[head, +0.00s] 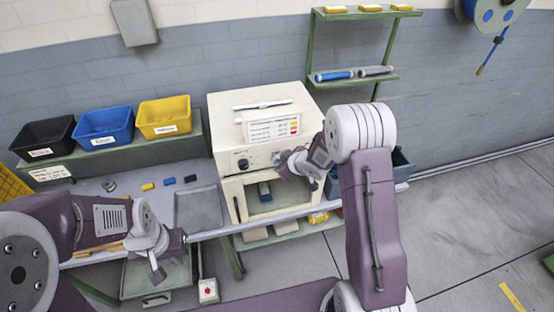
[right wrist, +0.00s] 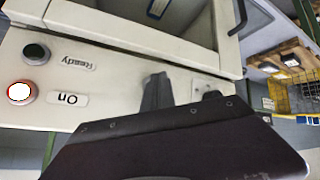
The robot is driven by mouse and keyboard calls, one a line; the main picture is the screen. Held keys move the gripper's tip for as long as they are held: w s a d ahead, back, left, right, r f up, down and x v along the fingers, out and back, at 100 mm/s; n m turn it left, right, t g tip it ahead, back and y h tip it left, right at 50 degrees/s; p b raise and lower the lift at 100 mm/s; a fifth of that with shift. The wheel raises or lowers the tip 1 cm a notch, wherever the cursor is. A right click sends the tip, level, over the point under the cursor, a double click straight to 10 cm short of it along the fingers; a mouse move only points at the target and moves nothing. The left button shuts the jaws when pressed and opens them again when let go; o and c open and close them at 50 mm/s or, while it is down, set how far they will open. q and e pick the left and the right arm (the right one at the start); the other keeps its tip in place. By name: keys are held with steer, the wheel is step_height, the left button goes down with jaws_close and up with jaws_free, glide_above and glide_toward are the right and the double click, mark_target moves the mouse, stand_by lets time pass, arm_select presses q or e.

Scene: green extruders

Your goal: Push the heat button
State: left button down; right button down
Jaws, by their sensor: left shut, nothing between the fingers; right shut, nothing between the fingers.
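The cream extruder machine (head: 228,130) stands on the bench in the head view. Its control panel fills much of the right wrist view, upside down, with a dark button (right wrist: 36,54) by a "Ready" label and a lit red-rimmed white button (right wrist: 20,92) by an "On" label (right wrist: 67,99). No label reading heat is legible. My right gripper (right wrist: 157,92) is shut and empty, its tips close to the panel; I cannot tell whether they touch. In the head view it covers the panel's right part. My left gripper (head: 156,274) is shut and empty over the bench's front edge.
Black (head: 44,138), blue (head: 104,126) and yellow (head: 165,116) bins stand on a raised shelf at left. A grey tray (head: 198,208) lies left of the machine. A blue crate (head: 400,166) is at its right. Floor at right is mostly clear.

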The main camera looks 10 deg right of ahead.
stand_by(0.4)
steer(key=shift+s, duration=0.25)
steer(key=s+b, duration=0.2)
steer(key=s, duration=0.4)
steer(key=shift+b, duration=0.4)
steer(key=shift+d, duration=0.1)
